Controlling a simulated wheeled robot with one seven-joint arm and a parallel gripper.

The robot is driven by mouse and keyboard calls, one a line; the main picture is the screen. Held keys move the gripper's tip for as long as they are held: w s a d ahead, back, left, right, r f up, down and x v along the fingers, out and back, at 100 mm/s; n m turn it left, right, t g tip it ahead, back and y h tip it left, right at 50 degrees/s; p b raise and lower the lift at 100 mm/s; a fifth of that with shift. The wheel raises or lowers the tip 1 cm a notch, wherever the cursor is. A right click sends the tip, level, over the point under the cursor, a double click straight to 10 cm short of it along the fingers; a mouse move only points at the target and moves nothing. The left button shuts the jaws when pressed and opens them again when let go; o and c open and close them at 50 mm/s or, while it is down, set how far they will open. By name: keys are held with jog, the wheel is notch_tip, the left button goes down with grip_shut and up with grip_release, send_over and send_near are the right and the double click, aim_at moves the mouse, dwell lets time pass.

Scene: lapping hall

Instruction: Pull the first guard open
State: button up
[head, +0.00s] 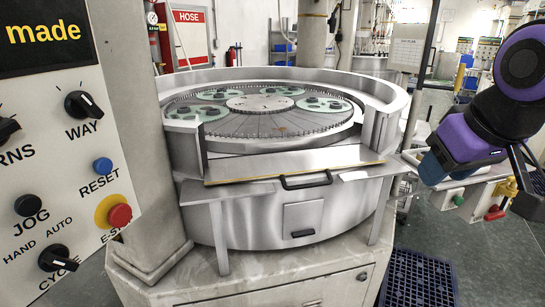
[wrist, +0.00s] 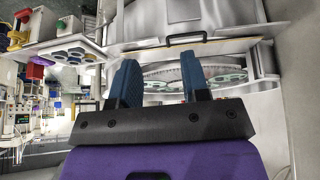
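The guard (head: 270,166) is a flat metal panel across the front of the round lapping machine (head: 240,215), with a yellowish strip along its edge. Its black bar handle (head: 306,181) sits at the front edge, right of the panel's middle. In the wrist view the handle (wrist: 187,37) shows near the top, beyond the fingers. My gripper (head: 436,168) is in the air to the right of the machine, apart from the handle. In the wrist view my gripper (wrist: 160,82) has its two blue fingers spread, with nothing between them.
A control panel (head: 70,150) with knobs and a red stop button stands close at left. The toothed plate (head: 265,121) carries several greenish carrier discs inside the curved metal wall. A side table (head: 480,190) with small coloured items stands at right. A dark blue floor grate (head: 418,280) lies below.

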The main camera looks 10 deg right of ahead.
jog(key=w+d+f+n+t, duration=0.1)
jog(key=w+f+n, duration=0.15)
jog(key=w, duration=0.45)
jog(key=w+d+f+n+t, duration=0.1)
jog(key=w+f+n+t, duration=0.15)
jog(key=w, duration=0.45)
jog(key=n+t+y, duration=0.3)
jog(key=n, duration=0.8)
send_near(309, 186)
jog(key=s+d+r, duration=0.2)
jog(key=d+r, duration=0.4)
jog(key=w+a+f+n+t+y, duration=0.25)
jog(key=f+n+y, duration=0.3)
jog(key=f, duration=0.35)
jog(key=shift+n+g+h, duration=0.3)
jog(key=shift+n+h, duration=0.05)
jog(key=shift+h, duration=0.1)
jog(key=x, duration=0.5)
jog(key=a+x, duration=0.1)
jog(key=x, duration=0.4)
jog(key=shift+s+r, duration=0.1)
jog(key=shift+s, duration=0.2)
